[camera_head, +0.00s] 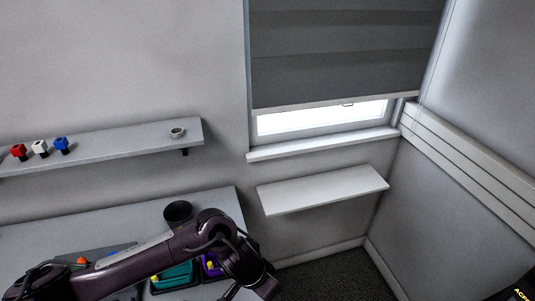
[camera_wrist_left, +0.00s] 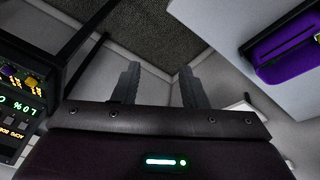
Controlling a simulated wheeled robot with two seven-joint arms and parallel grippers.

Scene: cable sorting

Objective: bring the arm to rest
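My left arm comes in from the left in the head view and crosses in front of the table, bent at a joint near the table's right end. Its gripper is out of sight there, below the frame. In the left wrist view my left gripper (camera_wrist_left: 160,80) shows two dark fingers wide apart with nothing between them. Beyond them are grey wall and dark carpet. My right gripper is in neither view.
The table (camera_head: 222,203) holds a dark round cup (camera_head: 178,212), a teal bin (camera_head: 176,276) and a purple bin (camera_head: 213,268), partly behind my arm. The purple bin shows in the wrist view (camera_wrist_left: 285,40). A wall shelf (camera_head: 110,145) bears red, white and blue connectors. An empty white ledge (camera_head: 322,190) sits right.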

